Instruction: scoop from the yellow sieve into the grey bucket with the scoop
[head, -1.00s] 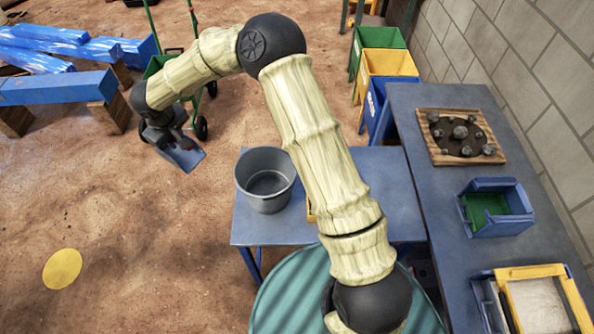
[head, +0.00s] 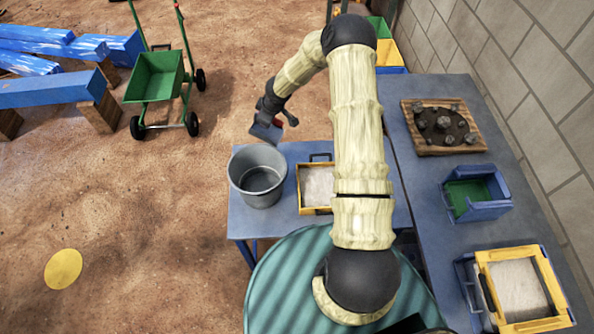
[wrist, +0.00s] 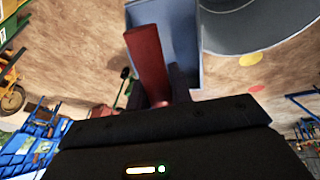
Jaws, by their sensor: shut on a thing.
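My gripper (head: 272,107) is shut on the red handle (wrist: 148,60) of the scoop. The scoop's blue-grey pan (head: 266,131) is just beyond the bucket's far right rim in the head view. The pan also shows in the wrist view (wrist: 185,35). I cannot tell whether it holds anything. The grey bucket (head: 257,190) stands upright on the low blue table and looks empty. A yellow-framed sieve (head: 303,188) with pale grains lies right of the bucket, partly hidden by my arm.
Another yellow-framed tray (head: 545,270) of pale material stands on the right-hand blue table (head: 420,185). A blue bin with green inside (head: 490,210) and a wooden board with stones (head: 408,125) are beyond it. A green cart (head: 155,80) stands on open ground.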

